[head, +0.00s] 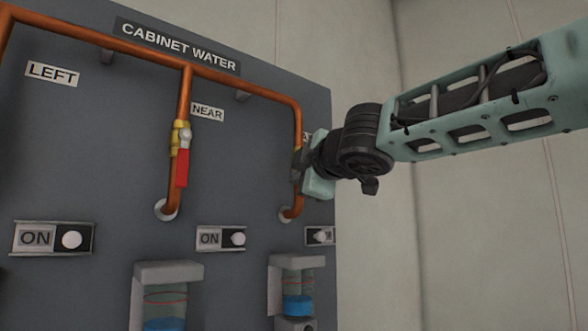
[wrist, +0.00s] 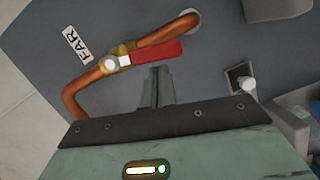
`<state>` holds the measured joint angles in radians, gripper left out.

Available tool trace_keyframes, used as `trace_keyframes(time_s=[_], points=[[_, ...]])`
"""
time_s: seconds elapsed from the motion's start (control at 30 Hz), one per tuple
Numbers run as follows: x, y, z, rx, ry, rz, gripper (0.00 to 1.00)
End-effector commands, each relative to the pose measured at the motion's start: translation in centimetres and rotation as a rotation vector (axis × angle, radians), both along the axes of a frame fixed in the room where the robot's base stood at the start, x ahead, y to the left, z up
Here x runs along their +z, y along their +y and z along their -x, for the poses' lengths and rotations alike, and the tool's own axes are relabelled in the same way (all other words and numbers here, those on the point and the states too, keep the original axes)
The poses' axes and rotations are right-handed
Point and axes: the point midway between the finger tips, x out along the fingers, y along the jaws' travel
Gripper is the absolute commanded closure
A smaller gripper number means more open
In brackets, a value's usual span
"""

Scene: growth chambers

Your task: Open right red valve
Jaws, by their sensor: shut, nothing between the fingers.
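The right valve has a red handle (wrist: 155,52) and a brass body (wrist: 120,58) on a copper pipe (wrist: 165,38) by a label reading FAR (wrist: 77,44). In the wrist view the handle runs roughly along the pipe. In the head view my gripper (head: 298,165) and wrist hide this valve. My gripper's fingers (wrist: 157,88) are shut and empty. They point at the panel close beside the red handle, below it in the wrist view. I cannot tell whether they touch it.
The panel reads CABINET WATER (head: 180,45). A second red-handled valve (head: 182,168) is on the middle pipe by the NEAR label (head: 207,112), its handle hanging down. ON switch plates (head: 52,238) and bottles with blue liquid (head: 166,300) are lower.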

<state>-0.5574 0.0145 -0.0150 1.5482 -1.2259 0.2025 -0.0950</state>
Motion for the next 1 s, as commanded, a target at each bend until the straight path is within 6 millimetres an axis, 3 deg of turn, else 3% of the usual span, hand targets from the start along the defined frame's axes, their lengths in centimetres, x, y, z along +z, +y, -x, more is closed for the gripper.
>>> trace_keyframes(time_s=[0.33,0.6,1.0], points=[[-0.3,-0.1,0.0,0.000,-0.008,0.012,1.00],[-1.3,-0.8,-0.5,-0.001,-0.095,0.141,1.00],[-1.1,-1.2,-0.8,0.000,-0.104,0.157,1.00]])
